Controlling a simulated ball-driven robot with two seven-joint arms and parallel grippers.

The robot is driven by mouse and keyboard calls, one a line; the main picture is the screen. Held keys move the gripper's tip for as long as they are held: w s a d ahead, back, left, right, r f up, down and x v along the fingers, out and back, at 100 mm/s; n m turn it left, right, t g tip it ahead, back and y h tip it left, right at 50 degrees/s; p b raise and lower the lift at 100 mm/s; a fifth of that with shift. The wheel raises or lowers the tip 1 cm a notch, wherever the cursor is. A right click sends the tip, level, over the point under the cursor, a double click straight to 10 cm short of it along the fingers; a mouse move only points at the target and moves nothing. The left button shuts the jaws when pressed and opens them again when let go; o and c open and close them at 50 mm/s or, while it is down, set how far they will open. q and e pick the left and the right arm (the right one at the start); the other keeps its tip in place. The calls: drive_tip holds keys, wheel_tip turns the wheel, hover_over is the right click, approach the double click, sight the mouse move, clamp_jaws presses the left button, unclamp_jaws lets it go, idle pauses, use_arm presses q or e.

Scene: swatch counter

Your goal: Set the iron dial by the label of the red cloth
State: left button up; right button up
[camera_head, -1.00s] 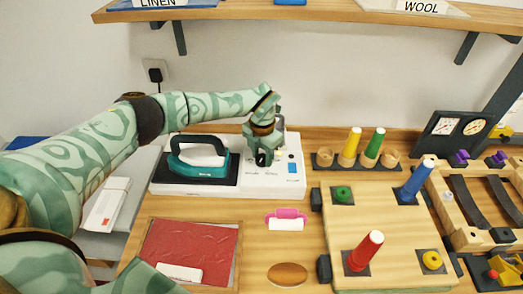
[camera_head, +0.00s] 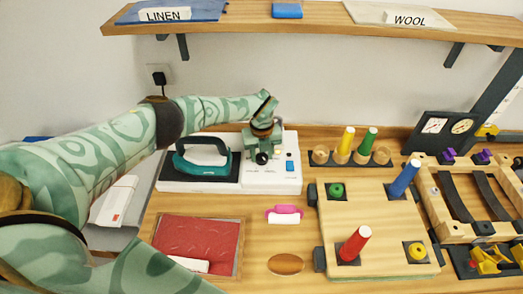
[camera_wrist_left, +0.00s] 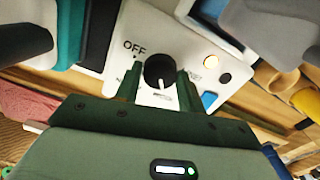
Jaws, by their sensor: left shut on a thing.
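The iron (camera_head: 202,158), teal with a dark handle, rests on the dark pad of a white base (camera_head: 285,178). The black dial (camera_wrist_left: 160,70) is on that base, to the iron's right. My left gripper (camera_head: 262,155) is shut on the dial, with one finger on each side in the left wrist view (camera_wrist_left: 158,87). The dial's white mark points toward the gripper, away from "OFF" (camera_wrist_left: 134,47); other markings are partly covered. The red cloth (camera_head: 200,238) lies flat at the front left, with a white label (camera_head: 188,264) whose writing is unreadable. My right gripper is out of view.
A shelf (camera_head: 310,30) above holds cloths labelled LINEN (camera_head: 168,15) and WOOL (camera_head: 409,20). A pink-handled object (camera_head: 284,214) lies before the base. A small light (camera_wrist_left: 211,61) glows beside the dial.

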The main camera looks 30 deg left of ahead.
sight(262, 156)
use_arm(q)
drive_tip(key=n+p, duration=0.2)
drive_tip(key=n, duration=0.3)
drive_tip(key=shift+r, duration=0.15)
drive_tip(key=n+p, duration=0.2)
drive_tip(key=n, duration=0.3)
drive_tip(key=shift+n, duration=0.4)
drive_tip(key=o, duration=1)
wheel_tip(262, 156, up, 12)
drive_tip(key=p, duration=0.7)
